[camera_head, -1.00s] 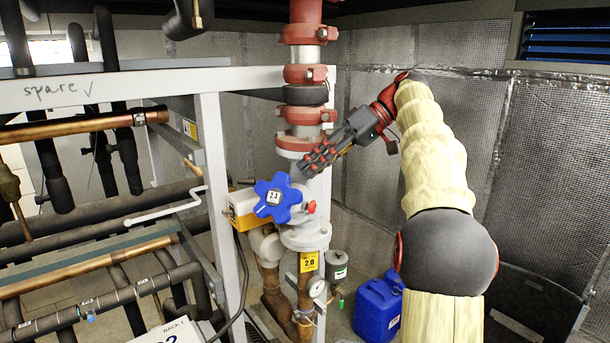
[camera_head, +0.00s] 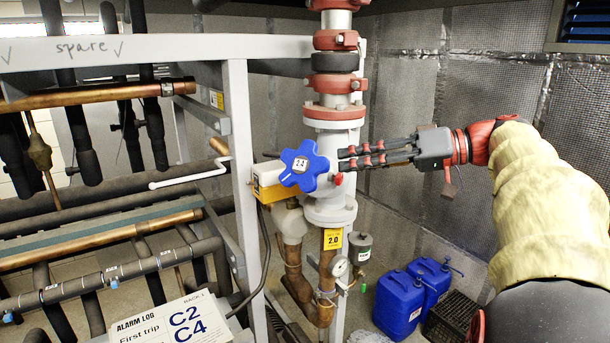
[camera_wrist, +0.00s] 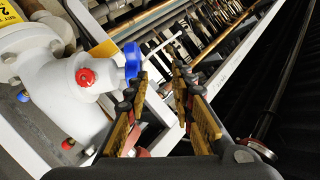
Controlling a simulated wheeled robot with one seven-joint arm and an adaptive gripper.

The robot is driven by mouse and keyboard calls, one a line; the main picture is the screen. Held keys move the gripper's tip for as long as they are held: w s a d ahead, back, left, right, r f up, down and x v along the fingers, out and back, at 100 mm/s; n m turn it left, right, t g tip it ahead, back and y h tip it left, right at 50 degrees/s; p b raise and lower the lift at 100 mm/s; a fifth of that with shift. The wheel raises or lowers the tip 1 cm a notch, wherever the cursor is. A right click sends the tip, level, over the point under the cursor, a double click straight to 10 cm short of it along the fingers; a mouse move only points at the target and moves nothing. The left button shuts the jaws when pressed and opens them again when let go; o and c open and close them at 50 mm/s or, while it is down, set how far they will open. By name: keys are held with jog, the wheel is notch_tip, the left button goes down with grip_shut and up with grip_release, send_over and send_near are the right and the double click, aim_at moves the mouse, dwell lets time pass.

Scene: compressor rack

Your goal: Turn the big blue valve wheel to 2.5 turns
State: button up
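The big blue valve wheel (camera_head: 304,167) is star-shaped, with a small white label at its centre whose number I cannot read surely. In the wrist view the wheel (camera_wrist: 132,60) shows nearly edge-on, just left of the fingertips (camera_wrist: 159,72). The two fingers stand apart with nothing seen between them.
A yellow tag reading 2.0 (camera_head: 334,240) and a gauge (camera_head: 340,266) are below the wheel. A small red knob (camera_wrist: 85,76) is on the white valve body. The white rack frame (camera_head: 238,130) stands left. Blue canisters (camera_head: 398,304) are on the floor.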

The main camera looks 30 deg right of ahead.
aim_at(316, 165)
jog(key=w+f+t, duration=0.1)
jog(key=w+d+f+m+t+h, duration=0.1)
jog(key=t, duration=0.1)
jog(key=w+d+f+t, duration=0.1)
jog(key=shift+f+t, duration=0.3)
jog(key=shift+t, duration=0.1)
jog(key=p+x, duration=0.2)
jog(key=x, duration=0.9)
jog(key=shift+w+f, duration=0.1)
jog(key=shift+w, duration=0.15)
jog(key=shift+c, duration=0.4)
grip_shut()
